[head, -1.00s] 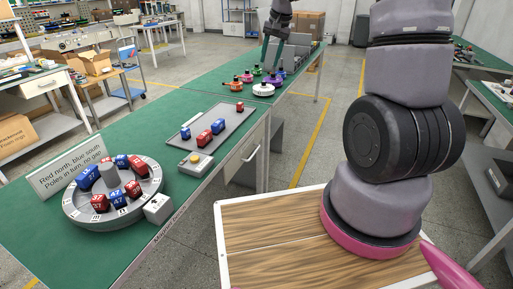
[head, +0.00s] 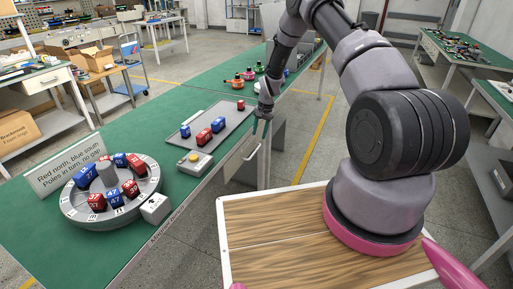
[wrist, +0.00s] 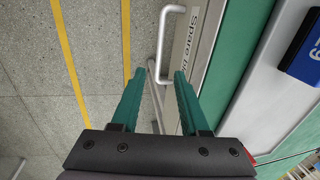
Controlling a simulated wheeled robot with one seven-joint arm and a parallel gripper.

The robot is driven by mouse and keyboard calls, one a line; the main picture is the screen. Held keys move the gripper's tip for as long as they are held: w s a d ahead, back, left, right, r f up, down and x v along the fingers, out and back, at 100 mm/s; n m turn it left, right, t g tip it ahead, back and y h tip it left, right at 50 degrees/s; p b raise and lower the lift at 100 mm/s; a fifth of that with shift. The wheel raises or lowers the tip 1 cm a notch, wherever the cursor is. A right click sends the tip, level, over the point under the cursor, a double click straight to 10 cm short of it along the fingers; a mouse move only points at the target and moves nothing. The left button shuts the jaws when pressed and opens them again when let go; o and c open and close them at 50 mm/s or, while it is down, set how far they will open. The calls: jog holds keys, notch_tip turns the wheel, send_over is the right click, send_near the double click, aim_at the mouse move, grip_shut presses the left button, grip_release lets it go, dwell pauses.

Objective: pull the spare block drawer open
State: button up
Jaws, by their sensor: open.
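The spare block drawer (head: 264,158) is in the side of the green bench, and its front looks flush with the bench. Its pale bar handle (head: 251,149) shows just below my gripper (head: 261,129) in the head view. In the wrist view the handle (wrist: 162,40) stands off the drawer front (wrist: 187,45), which carries a partly hidden "Spare" label. My gripper (wrist: 159,76) is open and empty. Its teal fingers point toward the handle, whose near end shows between the fingertips. I cannot tell how far beyond the tips the bar lies.
Open floor (head: 300,135) lies beside the drawer. A wooden-topped surface (head: 270,240) is in front.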

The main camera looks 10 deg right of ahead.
aim_at(256, 150)
jog(key=f, duration=0.3)
jog(key=a+f, duration=0.1)
jog(key=f, duration=0.2)
jog(key=w+f, duration=0.1)
jog(key=f, duration=0.1)
jog(key=shift+a+f, duration=0.2)
jog(key=shift+f, duration=0.2)
grip_shut()
dwell(0.9)
